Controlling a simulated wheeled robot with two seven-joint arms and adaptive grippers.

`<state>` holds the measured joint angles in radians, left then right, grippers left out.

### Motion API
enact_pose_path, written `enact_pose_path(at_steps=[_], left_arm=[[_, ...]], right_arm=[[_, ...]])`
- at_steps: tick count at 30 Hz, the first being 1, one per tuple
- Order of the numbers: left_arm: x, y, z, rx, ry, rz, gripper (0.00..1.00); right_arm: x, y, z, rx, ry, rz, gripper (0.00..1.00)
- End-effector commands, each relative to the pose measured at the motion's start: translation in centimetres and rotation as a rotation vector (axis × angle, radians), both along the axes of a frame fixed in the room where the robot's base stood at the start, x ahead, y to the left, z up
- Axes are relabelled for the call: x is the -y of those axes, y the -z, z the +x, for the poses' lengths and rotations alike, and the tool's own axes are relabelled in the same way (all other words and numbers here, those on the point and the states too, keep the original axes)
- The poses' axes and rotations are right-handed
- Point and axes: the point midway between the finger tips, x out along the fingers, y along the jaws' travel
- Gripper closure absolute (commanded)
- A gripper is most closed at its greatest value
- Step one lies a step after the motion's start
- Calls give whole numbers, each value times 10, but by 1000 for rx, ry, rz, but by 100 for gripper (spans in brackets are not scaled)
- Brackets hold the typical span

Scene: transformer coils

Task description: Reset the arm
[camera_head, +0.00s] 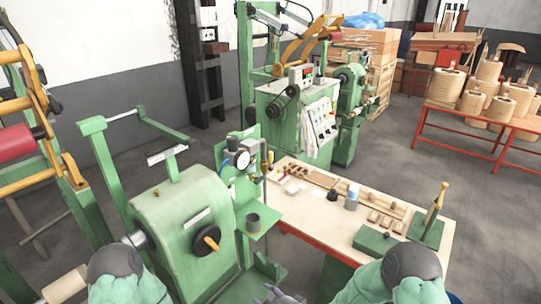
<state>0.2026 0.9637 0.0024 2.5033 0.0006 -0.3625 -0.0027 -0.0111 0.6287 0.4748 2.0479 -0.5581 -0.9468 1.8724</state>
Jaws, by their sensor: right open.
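My right gripper (284,297) shows as grey finger parts at the bottom edge, in front of the green machine and left of the workbench. It is open, and I see nothing between its fingers. Most of it is cut off by the frame. My right arm (402,272) comes in at the bottom right and my left arm (122,275) at the bottom left. Both are green with dark round caps. My left gripper is out of the picture.
A green winding machine (180,225) stands close in front. A workbench (300,215) with wooden blocks, a bottle and a green box (374,240) is to its right. Coils stand on a red-edged table (450,122) at the right. Grey floor (490,230) is clear there.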

Motion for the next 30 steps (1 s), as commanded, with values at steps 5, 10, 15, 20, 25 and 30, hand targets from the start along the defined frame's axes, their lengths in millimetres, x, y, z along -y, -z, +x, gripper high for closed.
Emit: enact_pose_path(at_steps=[5,10,15,20,25,30], left_arm=[[0,9,0,0,0,0,0],[0,16,0,0,0,0,0],[0,22,0,0,0,0,0],[0,29,0,0,0,0,0],[0,34,0,0,0,0,0],[0,36,0,0,0,0,0]], right_arm=[[31,57,-27,-2,-94,-295,48],[58,103,-62,-19,-249,-541,48],[80,141,-106,-42,-460,-732,48],[96,168,-154,-58,-694,-850,48],[106,184,-198,-53,-921,-902,48],[110,189,-222,-39,-1049,-910,48]])
